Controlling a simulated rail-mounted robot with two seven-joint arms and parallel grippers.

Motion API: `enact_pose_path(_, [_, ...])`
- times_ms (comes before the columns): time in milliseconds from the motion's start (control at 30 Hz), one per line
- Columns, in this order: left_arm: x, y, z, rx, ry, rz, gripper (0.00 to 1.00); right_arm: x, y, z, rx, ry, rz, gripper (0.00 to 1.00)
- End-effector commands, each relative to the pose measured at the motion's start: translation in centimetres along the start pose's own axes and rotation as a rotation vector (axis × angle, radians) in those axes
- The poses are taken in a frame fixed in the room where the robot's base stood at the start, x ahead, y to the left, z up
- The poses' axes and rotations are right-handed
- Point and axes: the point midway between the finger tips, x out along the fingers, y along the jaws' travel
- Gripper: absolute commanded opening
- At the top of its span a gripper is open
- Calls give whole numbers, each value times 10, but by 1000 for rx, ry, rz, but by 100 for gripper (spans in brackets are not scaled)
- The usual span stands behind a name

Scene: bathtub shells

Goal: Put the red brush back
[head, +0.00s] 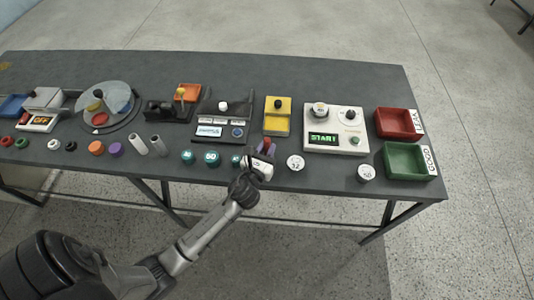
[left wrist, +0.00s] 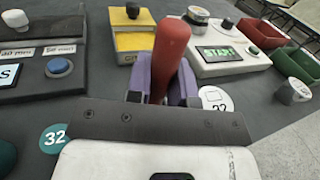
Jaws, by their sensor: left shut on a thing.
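The red brush (left wrist: 170,52) stands roughly upright between the purple fingers of my left gripper (left wrist: 163,82), which is shut on it. Its rounded red top points up in the left wrist view; its lower end is hidden behind the gripper body. In the head view my left gripper (head: 265,151) is over the front part of the table, in front of the yellow tray (head: 277,127), and only a little red shows there. My right gripper is not in view.
The yellow tray with a black knob also shows in the left wrist view (left wrist: 134,42). The START device (head: 340,145), the red bin (head: 398,123) and the green bin (head: 409,160) stand to the right. White round pieces (head: 295,162) lie near the front edge.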

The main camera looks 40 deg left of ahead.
Motion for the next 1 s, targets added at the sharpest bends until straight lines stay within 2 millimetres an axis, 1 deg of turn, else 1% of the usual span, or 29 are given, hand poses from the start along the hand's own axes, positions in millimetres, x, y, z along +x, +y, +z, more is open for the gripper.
enact_pose_path(33, [0, 0, -13, -2, 2, 1, 0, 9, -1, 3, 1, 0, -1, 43])
enact_pose_path(100, [0, 0, -20, -2, 2, 1, 0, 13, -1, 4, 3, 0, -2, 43])
enact_pose_path(400, [0, 0, -20, 1, 0, 0, 0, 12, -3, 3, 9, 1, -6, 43])
enact_pose_path(567, [0, 0, -24, 1, 1, 0, 0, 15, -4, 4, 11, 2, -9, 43])
enact_pose_path(600, [0, 0, -23, 1, 1, 0, 25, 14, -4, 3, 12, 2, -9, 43])
enact_pose_path(833, [0, 0, -23, 1, 1, 0, 47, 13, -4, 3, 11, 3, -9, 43])
enact_pose_path(1000, [0, 0, -23, 1, 1, 0, 47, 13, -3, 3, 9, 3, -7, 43])
